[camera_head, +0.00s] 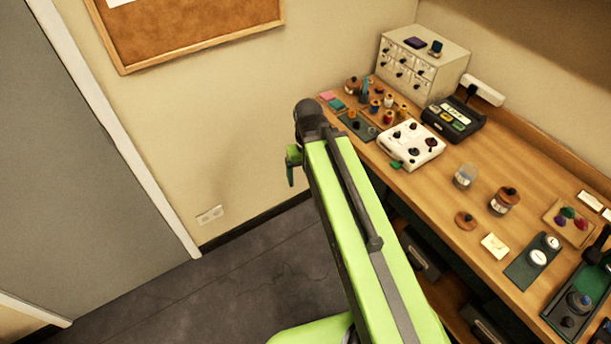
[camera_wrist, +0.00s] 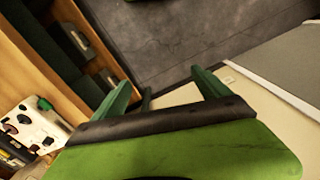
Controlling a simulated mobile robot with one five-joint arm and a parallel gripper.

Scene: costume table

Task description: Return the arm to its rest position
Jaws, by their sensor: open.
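My arm is bright green and reaches out beside the left edge of the wooden table (camera_head: 456,186) in the head view. My gripper (camera_head: 291,166) shows only in part beyond the arm's dark end joint, over the floor side of the table. In the wrist view my gripper (camera_wrist: 160,92) has its two green fingers spread apart. Nothing sits between the fingers, and the grey floor shows past them.
A white panel with dark knobs (camera_head: 410,145), a black box with buttons (camera_head: 454,119) and a drawer cabinet (camera_head: 411,76) stand on the table. Jars (camera_head: 466,176) and small parts lie nearby. A corkboard (camera_head: 185,28) hangs on the wall. The floor (camera_head: 215,285) left of the arm is clear.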

